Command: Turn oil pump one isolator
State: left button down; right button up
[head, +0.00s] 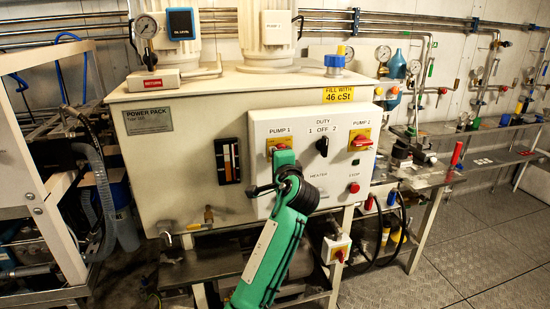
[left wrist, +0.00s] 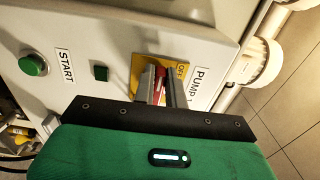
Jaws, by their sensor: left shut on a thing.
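The Pump 1 isolator has a red handle on a yellow plate (head: 271,143), on the white control panel (head: 316,125) of the power pack. In the left wrist view its yellow plate (left wrist: 139,71) carries the word OFF beside the PUMP 1 label. My left gripper (left wrist: 157,78) is shut on the red handle (left wrist: 160,83), one finger on each side. In the head view my green left arm reaches up from below and my gripper (head: 279,150) partly covers the isolator. My right gripper is not in view.
The panel also has the Pump 2 isolator (head: 361,139), a black duty switch (head: 322,146) and a red stop button (head: 354,187). A green start button (left wrist: 33,65) shows in the left wrist view. A bench (head: 425,175) stands right; the floor (head: 480,255) there is clear.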

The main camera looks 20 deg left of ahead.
pick_arm(q)
jog(key=shift+f, duration=0.15)
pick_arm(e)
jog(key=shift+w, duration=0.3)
pick_arm(q)
jog(key=c, duration=1.6)
grip_release()
jog(key=shift+o, duration=0.8)
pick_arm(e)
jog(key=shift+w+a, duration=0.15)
pick_arm(q)
jog(key=shift+s, duration=0.1)
